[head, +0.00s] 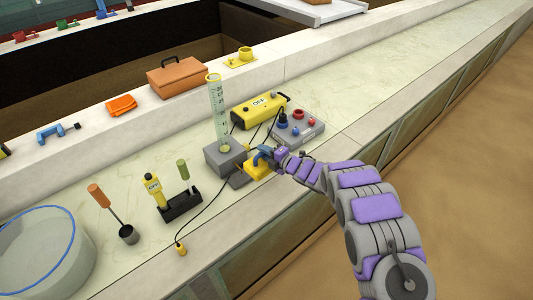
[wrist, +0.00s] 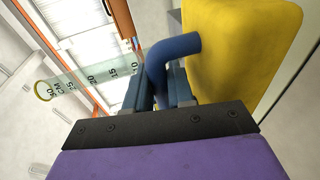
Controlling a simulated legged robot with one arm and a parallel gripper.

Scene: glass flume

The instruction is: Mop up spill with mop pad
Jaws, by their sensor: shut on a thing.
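My gripper (head: 268,155) is shut on the blue handle of the yellow mop pad (head: 256,169), beside the grey block under the graduated cylinder. In the wrist view, the bent blue handle lies between the fingers (wrist: 165,88), and the yellow pad (wrist: 245,45) fills the upper right. I cannot tell whether the pad touches the bench. I cannot make out a spill; part of the bench around the pad is hidden by the pad and my arm.
The graduated cylinder (head: 218,110) stands upright on its grey block (head: 224,158). A yellow OFF box (head: 262,108) and a grey control box (head: 300,128) are behind. A black holder (head: 181,208), a cable probe (head: 181,250) and a glass basin (head: 45,260) are left. Bench further right is clear.

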